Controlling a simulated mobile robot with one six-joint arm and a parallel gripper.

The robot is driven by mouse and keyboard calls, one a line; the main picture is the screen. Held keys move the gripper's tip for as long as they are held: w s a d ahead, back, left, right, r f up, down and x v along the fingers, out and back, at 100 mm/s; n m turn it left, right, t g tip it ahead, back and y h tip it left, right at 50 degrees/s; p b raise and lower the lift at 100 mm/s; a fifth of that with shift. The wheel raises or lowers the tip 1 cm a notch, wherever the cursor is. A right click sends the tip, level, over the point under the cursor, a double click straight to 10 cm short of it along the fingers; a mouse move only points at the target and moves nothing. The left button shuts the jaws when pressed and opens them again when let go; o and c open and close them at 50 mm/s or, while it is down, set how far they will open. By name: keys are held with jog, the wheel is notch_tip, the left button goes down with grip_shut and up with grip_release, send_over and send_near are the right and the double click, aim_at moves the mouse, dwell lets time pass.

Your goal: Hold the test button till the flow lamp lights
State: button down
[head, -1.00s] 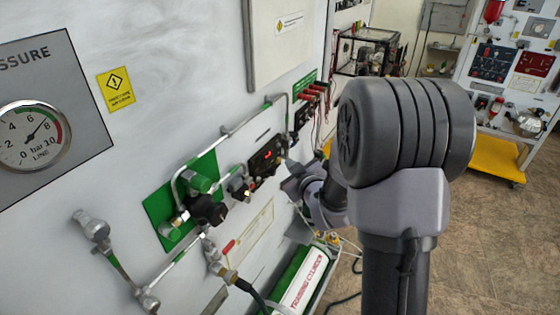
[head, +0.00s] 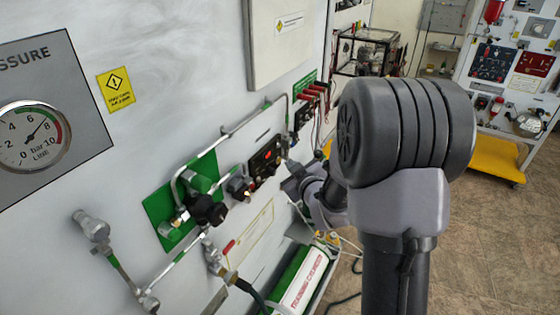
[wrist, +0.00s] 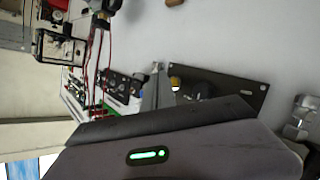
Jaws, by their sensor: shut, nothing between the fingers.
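A small black control plate (head: 266,158) is on the white panel in the head view, with a red spot (head: 267,155) on its face. In the wrist view the dark plate (wrist: 245,92) lies beyond my gripper, with a small yellow round part (wrist: 175,83) near its left end. I cannot tell which part is the test button or which is the flow lamp. My gripper (head: 290,186) is shut and empty, close to the plate's right side. Whether its tips touch anything is hidden.
A green-backed valve with a black knob (head: 207,210) and metal pipes stands out from the panel left of the plate. A pressure gauge (head: 35,135) is at far left. A green and white training cylinder (head: 300,282) lies below. Red leads (head: 316,90) hang behind.

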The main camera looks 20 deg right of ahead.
dwell(0.6)
jog(key=shift+w+a+b, duration=0.25)
jog(key=shift+w+b, duration=0.1)
jog(key=shift+b, duration=0.2)
jog(key=shift+w+a+b, duration=0.2)
jog(key=shift+w+b, duration=0.1)
jog(key=shift+b, duration=0.05)
dwell(0.3)
dwell(1.9)
jog(key=shift+s+d+b, duration=0.4)
jog(key=shift+s+d, duration=0.05)
jog(key=shift+s, duration=0.2)
jog(key=s+d, duration=0.1)
jog(key=s, duration=0.1)
jog(key=s+d+b, duration=0.1)
jog(key=s+d, duration=0.1)
